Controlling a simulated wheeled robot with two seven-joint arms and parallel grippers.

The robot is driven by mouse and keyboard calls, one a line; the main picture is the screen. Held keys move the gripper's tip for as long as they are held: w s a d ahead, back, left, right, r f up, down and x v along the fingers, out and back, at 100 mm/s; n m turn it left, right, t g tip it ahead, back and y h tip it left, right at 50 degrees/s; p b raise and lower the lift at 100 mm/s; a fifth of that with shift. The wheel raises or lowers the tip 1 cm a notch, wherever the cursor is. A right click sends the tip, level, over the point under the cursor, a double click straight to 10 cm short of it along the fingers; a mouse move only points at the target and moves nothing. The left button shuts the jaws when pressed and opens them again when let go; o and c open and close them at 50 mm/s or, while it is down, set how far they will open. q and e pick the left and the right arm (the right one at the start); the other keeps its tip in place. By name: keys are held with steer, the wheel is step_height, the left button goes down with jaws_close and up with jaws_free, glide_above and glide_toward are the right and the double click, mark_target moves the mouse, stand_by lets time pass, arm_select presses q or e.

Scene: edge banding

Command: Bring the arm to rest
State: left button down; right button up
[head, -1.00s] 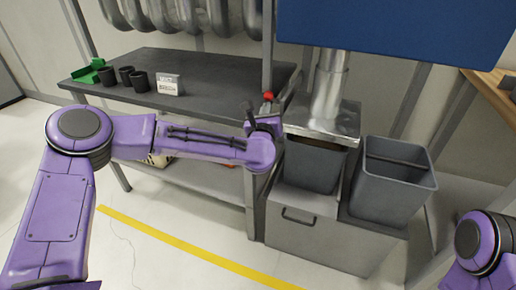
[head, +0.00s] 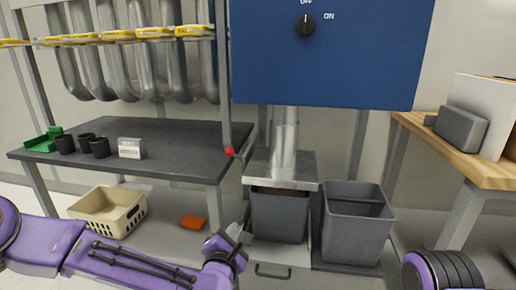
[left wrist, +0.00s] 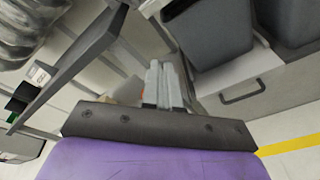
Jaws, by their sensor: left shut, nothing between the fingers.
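My left arm, purple, comes in from the lower left of the head view. My left gripper (head: 236,236) is at its end, low in front of the grey bins and below the dark table's right end. In the left wrist view the two grey fingers of the left gripper (left wrist: 163,84) are together, with nothing between them. Part of my right arm shows at the lower right of the head view. My right gripper is outside both views.
A dark table (head: 180,135) holds black cups (head: 88,144) and a white label box (head: 130,148). Grey bins (head: 357,222) stand beneath a blue panel (head: 330,60). A cream basket (head: 108,210) sits on the lower shelf. A wooden bench (head: 455,155) is at right.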

arm_select(q)
steer(key=s+a+f+m+g, duration=0.1)
steer(key=s+f+m+g, duration=0.2)
steer(key=f, duration=0.5)
steer(key=s+a+f+m+g, duration=0.1)
steer(key=s+f+m, duration=0.3)
steer(key=f+m, duration=0.25)
steer(key=s+a+f+m+g+y, duration=0.1)
steer(key=s+a+f+m+g, duration=0.25)
steer(key=s+a+f, duration=0.4)
steer(key=s+a+f+m+g+y, duration=0.1)
steer(key=s+a+f+m+g, duration=0.25)
steer(key=s+f, duration=0.6)
steer(key=s+a+f+m+g+y, duration=0.2)
steer(key=s+a+f+m, duration=0.1)
steer(key=s+a, duration=0.65)
step_height(320, 180, up, 15)
steer(key=s+d+p, duration=0.1)
steer(key=p, duration=1.4)
steer(key=shift+d, duration=0.15)
steer(key=shift+r, duration=0.1)
